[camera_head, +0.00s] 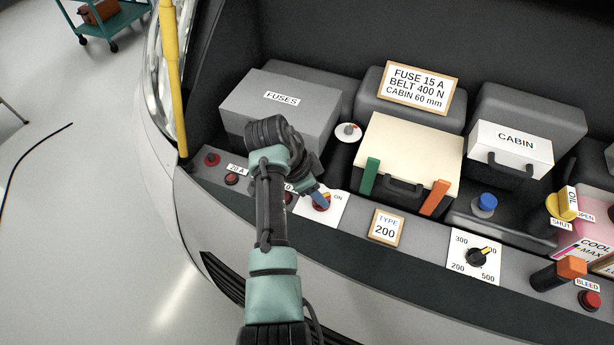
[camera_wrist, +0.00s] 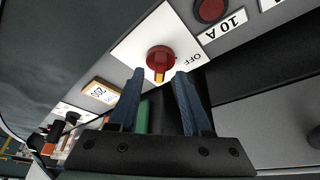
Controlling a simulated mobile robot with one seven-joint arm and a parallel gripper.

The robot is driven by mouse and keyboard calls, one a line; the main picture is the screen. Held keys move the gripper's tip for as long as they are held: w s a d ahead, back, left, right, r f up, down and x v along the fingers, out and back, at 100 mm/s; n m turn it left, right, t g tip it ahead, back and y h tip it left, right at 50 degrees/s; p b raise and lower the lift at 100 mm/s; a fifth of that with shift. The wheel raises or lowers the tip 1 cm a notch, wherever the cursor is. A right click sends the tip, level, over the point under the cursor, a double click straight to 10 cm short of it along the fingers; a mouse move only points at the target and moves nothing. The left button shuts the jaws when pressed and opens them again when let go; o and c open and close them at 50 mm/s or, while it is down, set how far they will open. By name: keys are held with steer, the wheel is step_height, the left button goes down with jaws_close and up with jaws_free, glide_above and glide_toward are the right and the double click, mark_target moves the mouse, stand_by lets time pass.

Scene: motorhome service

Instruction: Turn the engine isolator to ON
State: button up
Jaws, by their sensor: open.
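The engine isolator is a red round knob (camera_wrist: 159,55) with a yellow pointer, on a white plate (camera_head: 318,218). In the wrist view the OFF label lies right of the knob and the pointer points down toward my gripper, not straight at OFF. The ON label (camera_head: 337,197) shows in the head view at the plate's right. My gripper (camera_wrist: 159,74) is open, its two blue fingers apart, tips near the knob's lower edge on either side of the pointer. I cannot tell whether they touch it. In the head view my arm and gripper partly hide the knob.
The grey FUSES box (camera_head: 283,103) stands behind my gripper. A cream-lidded box (camera_head: 410,150) with green and orange clips is to the right. A TYPE 200 plate (camera_head: 386,228) and black dial (camera_head: 476,257) lie further right. A yellow post (camera_head: 170,80) stands left.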

steer(key=v, duration=1.1)
steer(key=shift+r+b, duration=0.3)
steer(key=shift+b, duration=0.05)
steer(key=w+d+r+n+t+y, duration=0.1)
steer(key=w+r+n+t, duration=0.25)
steer(key=r+t, duration=0.65)
steer(key=w+d+r+n+t+y, duration=0.2)
steer(key=w+r+n+t, duration=0.15)
steer(key=r, duration=1.35)
steer(key=s+d+r+n+t, duration=0.1)
steer(key=s+r+n+t, duration=0.2)
steer(key=s+r+t, duration=0.3)
steer(key=s+r+n+t+y, duration=0.1)
steer(key=s+r+t, duration=0.4)
steer(key=s+r, duration=0.8)
step_height(320, 180, up, 6)
steer(key=shift+s+d+f+n+t, duration=0.2)
steer(key=shift+s+d+n+t, duration=0.2)
steer(key=shift+n, duration=0.5)
